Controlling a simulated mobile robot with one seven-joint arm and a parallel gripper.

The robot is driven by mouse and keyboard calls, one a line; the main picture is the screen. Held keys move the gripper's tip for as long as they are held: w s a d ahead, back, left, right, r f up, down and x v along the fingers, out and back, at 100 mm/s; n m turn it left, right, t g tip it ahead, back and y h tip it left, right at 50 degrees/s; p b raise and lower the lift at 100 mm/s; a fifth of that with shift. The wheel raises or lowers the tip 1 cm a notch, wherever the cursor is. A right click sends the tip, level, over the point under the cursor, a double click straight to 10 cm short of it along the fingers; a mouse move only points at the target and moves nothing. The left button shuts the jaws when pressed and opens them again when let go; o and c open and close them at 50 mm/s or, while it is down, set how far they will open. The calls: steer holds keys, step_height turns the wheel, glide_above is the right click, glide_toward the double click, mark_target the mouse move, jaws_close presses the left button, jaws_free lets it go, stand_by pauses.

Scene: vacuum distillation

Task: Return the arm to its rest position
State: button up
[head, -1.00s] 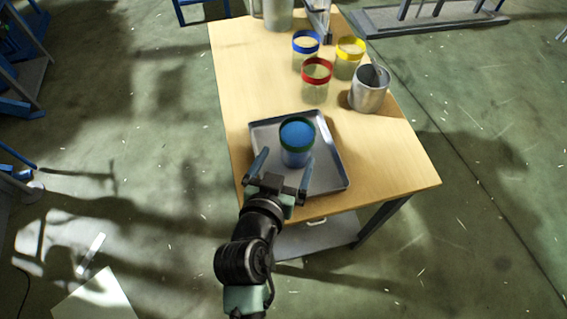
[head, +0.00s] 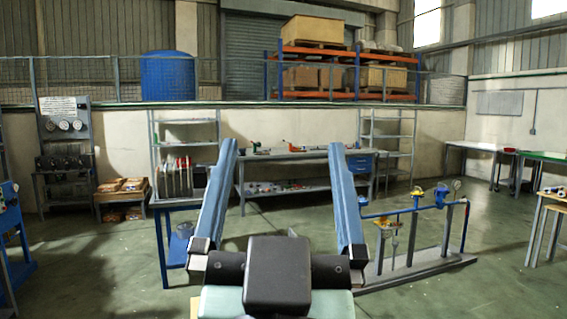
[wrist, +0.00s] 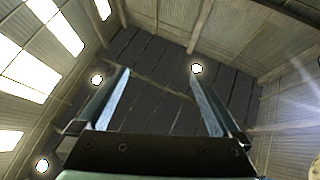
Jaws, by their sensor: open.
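My gripper (head: 283,145) is raised close in front of the head camera, with its two blue fingers pointing up and spread wide. It is open, and nothing is between the fingers. The wrist view also shows the open gripper (wrist: 160,72) against the hall's ceiling and lamps. Most of my arm is out of sight below the gripper. The wooden table with the tray and jars is not in view now.
Across the floor stand a workbench (head: 300,154) with a blue drawer unit, a pipe stand with valves (head: 417,215) at right, and a gauge panel (head: 65,140) at left. A railing and loaded orange racks are behind. Open floor (head: 120,245) lies at left.

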steer(key=s+r+t, duration=0.2)
steer(key=s+r, duration=0.2)
steer(key=r, duration=0.2)
steer(key=shift+s+n+y, duration=0.3)
steer(key=shift+n+y, duration=0.1)
steer(key=shift+d, duration=0.1)
step_height(320, 180, up, 4)
steer(key=p, duration=0.4)
